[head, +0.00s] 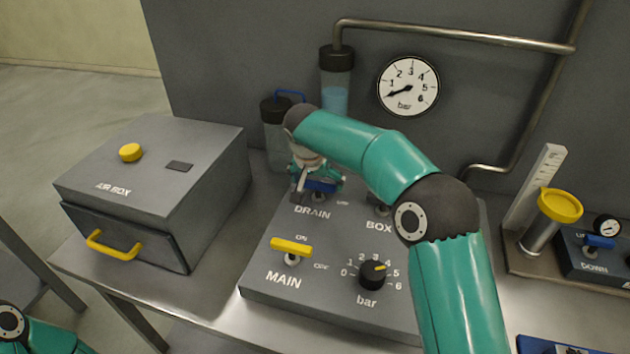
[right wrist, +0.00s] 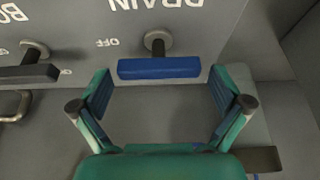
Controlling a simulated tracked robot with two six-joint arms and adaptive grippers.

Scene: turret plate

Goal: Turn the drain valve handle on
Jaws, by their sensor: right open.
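The drain valve handle (head: 320,187) is a blue bar on a round metal stem, above the word DRAIN on the sloped grey panel (head: 260,288). In the right wrist view the blue handle (right wrist: 159,68) lies crosswise, with OFF printed to one side of its stem. No ON mark by it is visible. My right gripper (head: 316,178) is at the handle and partly covers it in the head view. In the right wrist view my right gripper (right wrist: 161,92) is open, with a fingertip beyond each end of the handle and visible gaps. My left gripper is out of view.
The yellow MAIN handle (head: 291,247) and the black bar knob (head: 372,274) sit nearer on the panel. The BOX handle (right wrist: 28,73) is beside the drain valve. The air box (head: 215,165) stands left. Bottles and a gauge (head: 408,86) are behind.

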